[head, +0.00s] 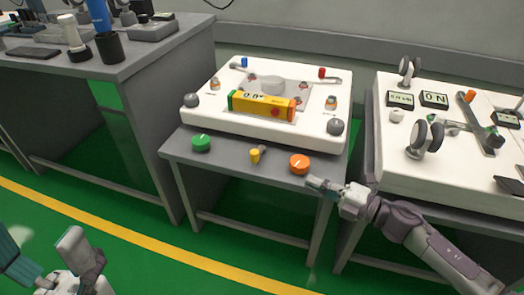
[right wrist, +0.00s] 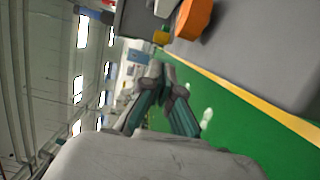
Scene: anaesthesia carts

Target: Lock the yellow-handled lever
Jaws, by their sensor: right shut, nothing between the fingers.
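The yellow-handled lever (head: 255,156) sits on the front strip of the grey table, between a green knob and an orange knob. Its yellow end faces me and a short brownish arm points back right. My right gripper (head: 313,183) is shut and empty. It is just in front of and right of the orange knob, apart from the lever. In the right wrist view, the closed fingertips (right wrist: 163,72) show below the orange knob and a small yellow part (right wrist: 160,37), likely the lever's handle. My left gripper (head: 72,250) is partly in view at the bottom left; its opening is unclear.
The orange knob (head: 299,164) and green knob (head: 201,143) flank the lever. Behind them stands a white panel (head: 225,112) with a yellow-orange box (head: 262,105) and blue and red levers. Another white panel (head: 385,160) is at right. Green floor lies open in front.

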